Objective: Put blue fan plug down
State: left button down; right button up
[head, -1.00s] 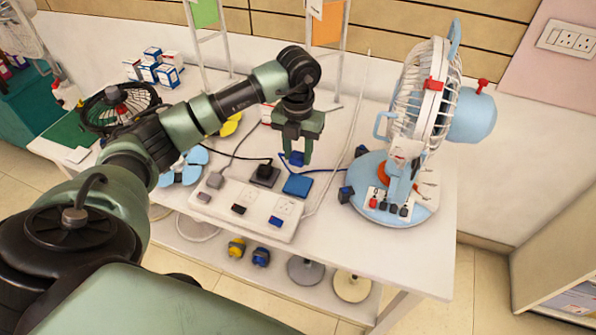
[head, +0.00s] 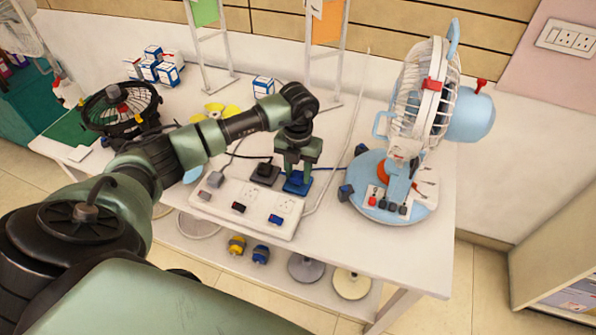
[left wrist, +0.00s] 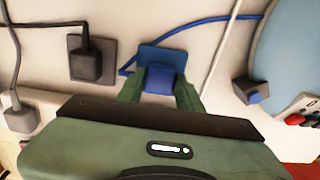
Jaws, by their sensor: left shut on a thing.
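My left gripper (head: 298,167) points down and is shut on the blue fan plug (left wrist: 160,79). The plug is at the blue square pad (head: 296,188), which also shows just behind it in the left wrist view (left wrist: 163,55). I cannot tell whether the plug touches the pad. A blue cord leads from the plug toward the light-blue fan (head: 470,117) on the right. My right gripper is not in view.
A white power strip (head: 240,204) with a grey plug (head: 215,180) lies in front. A black plug on a dark pad (head: 264,174) is just left of the gripper. A black fan (head: 120,108) and small boxes stand back left. The table's right front is clear.

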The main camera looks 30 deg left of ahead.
aim_at(298, 175)
pick_arm(q)
jog(key=shift+f, duration=0.5)
jog(key=c, duration=0.9)
grip_release()
jog(key=shift+c, duration=0.2)
jog(key=shift+r, duration=0.15)
jog(key=shift+r, duration=0.35)
notch_tip(298, 175, up, 12)
jog(key=b, duration=0.1)
jog(key=shift+r, duration=0.15)
